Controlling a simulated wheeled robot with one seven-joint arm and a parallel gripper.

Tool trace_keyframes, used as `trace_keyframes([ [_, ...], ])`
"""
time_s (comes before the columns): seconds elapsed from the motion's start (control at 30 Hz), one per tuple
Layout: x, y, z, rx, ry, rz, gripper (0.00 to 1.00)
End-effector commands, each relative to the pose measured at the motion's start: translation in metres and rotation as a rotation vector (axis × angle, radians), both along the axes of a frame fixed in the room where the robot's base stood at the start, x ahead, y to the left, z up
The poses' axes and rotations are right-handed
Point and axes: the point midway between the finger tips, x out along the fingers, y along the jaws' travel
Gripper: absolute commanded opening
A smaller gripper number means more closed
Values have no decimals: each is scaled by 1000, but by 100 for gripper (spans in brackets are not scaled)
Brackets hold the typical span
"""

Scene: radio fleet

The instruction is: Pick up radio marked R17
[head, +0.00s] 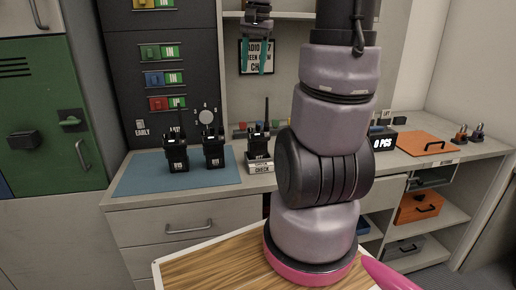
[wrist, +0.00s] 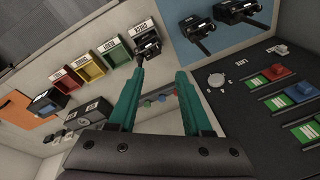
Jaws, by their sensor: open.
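Three black radios stand on the counter in the head view: a left one (head: 175,155) and a middle one (head: 213,151) on a blue mat, and a right one (head: 258,146) in a holder with a CHECK label. Their small white markings are too small to read surely, so I cannot tell which is R17. My gripper (head: 257,70) is open and empty, raised above the counter in front of a wall sign. In the wrist view my gripper (wrist: 160,73) has its teal fingers apart. Two radios on the mat (wrist: 197,32) (wrist: 238,12) and one by the bins (wrist: 148,44) show beyond it.
The blue mat (head: 135,178) has free room at its left. A dark panel (head: 160,60) with coloured switches and a dial stands behind. A counter display (head: 382,142) and orange panel (head: 425,143) are at the right. A wooden-topped surface (head: 215,262) is in front.

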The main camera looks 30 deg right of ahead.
Motion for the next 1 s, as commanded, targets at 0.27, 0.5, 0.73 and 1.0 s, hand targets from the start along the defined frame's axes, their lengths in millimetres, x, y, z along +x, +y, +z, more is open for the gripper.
trace_keyframes([
  [0.27, 41, -68, -41, 23, 164, -175, 49],
  [0.5, 45, -78, -65, 26, 191, -202, 49],
  [0.73, 45, -76, -98, 27, 189, -201, 49],
  [1.0, 44, -75, -125, 27, 189, -201, 49],
])
